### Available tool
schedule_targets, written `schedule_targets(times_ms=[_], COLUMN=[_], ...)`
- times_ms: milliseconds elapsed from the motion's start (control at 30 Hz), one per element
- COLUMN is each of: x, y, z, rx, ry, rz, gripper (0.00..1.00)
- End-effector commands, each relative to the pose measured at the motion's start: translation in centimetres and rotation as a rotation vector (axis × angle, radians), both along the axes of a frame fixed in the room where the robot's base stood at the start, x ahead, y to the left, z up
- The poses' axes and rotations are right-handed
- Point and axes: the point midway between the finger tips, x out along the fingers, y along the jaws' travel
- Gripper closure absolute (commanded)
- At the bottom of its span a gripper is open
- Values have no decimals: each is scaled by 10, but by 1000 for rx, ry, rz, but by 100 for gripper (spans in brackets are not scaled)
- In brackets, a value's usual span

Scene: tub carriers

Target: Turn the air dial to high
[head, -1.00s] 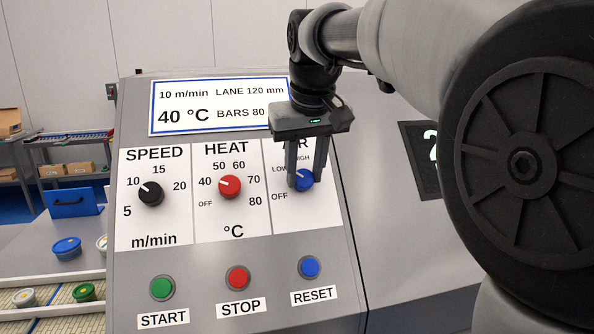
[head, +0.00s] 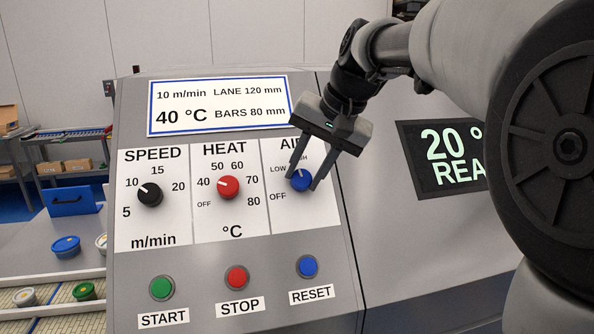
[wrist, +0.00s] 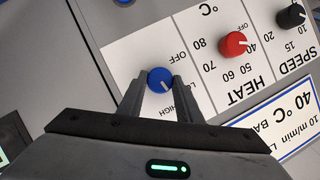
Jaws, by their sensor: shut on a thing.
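The blue air dial (head: 300,182) is on the right of the white control panel, under the AIR heading. My gripper (head: 304,181) is tilted, with one finger on each side of the dial, shut on it. The dial's white mark points upward, past LOW and towards the partly hidden HIGH label. In the wrist view the blue dial (wrist: 160,79) sits between the two fingertips, its mark pointing down and slightly right. OFF and LOW can be read in the head view; a finger covers part of HIGH.
The red heat dial (head: 228,187) and black speed dial (head: 150,194) are to the left. Green start (head: 162,288), red stop (head: 237,277) and blue reset (head: 308,266) buttons lie below. A dark display (head: 440,158) is at right, partly behind my arm.

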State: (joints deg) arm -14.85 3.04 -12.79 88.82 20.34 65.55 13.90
Motion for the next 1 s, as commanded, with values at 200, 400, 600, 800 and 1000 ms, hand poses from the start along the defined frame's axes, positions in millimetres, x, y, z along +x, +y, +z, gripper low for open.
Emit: schedule_targets(times_ms=[200, 400, 600, 800, 1000], x=[0, -1, -1, -1, -1], y=[-3, -3, -3, -3, -3], z=[-1, -1, -1, -1, -1], rx=[128, 212, 260, 281, 283], ry=[23, 39, 48, 52, 54], rz=[-120, -196, -240, -258, -260], gripper=[91, 91, 91, 91, 91])
